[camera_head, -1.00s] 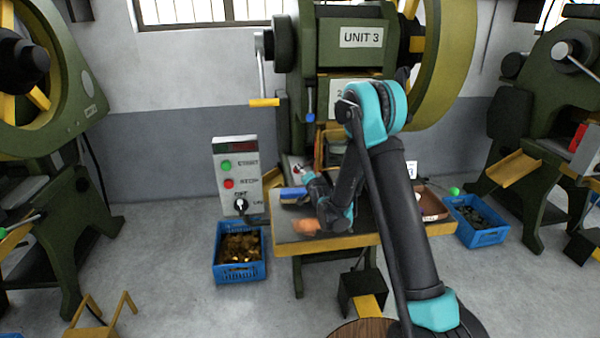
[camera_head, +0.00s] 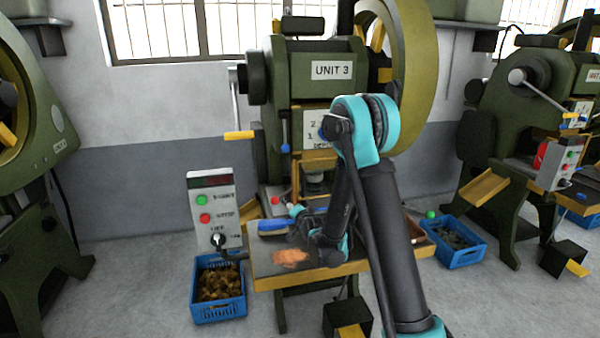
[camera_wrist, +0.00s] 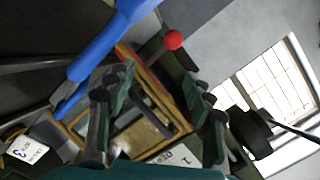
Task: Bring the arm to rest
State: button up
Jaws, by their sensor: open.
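My arm rises from the lower right to a teal elbow and bends down over the work table (camera_head: 265,272) of the press marked UNIT 3 (camera_head: 332,71). Beyond the fingers is the yellow frame (camera_wrist: 72,128) of the press. In the head view my gripper is small and partly hidden by my own arm, above the table near the press opening.
An orange-brown copper patch (camera_head: 290,257) and a blue object (camera_head: 270,227) lie on the table. In the wrist view a blue bar (camera_wrist: 100,48) and a red knob (camera_wrist: 174,39) are close by. Blue crates (camera_head: 218,290) (camera_head: 457,246) stand on either side. A control box (camera_head: 213,207) stands left.

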jog(key=s+d+r+n+g+h, duration=0.3)
jog(key=s+d+g, duration=0.1)
jog(key=s+d, duration=1.15)
jog(key=s+d+f+n+g+h, duration=0.1)
jog(key=s+d+g, duration=0.1)
jog(key=s, duration=0.6)
jog(key=s+d+f+n+g, duration=0.1)
jog(key=s+d, duration=0.4)
jog(key=s, duration=0.3)
jog(key=s+d+f+n+g+h, duration=0.1)
jog(key=s+d+f+g, duration=0.1)
jog(key=s, duration=0.5)
jog(key=shift+s+d+g+h, duration=0.3)
jog(key=shift+s+d, duration=0.1)
jog(key=shift+d, duration=0.45)
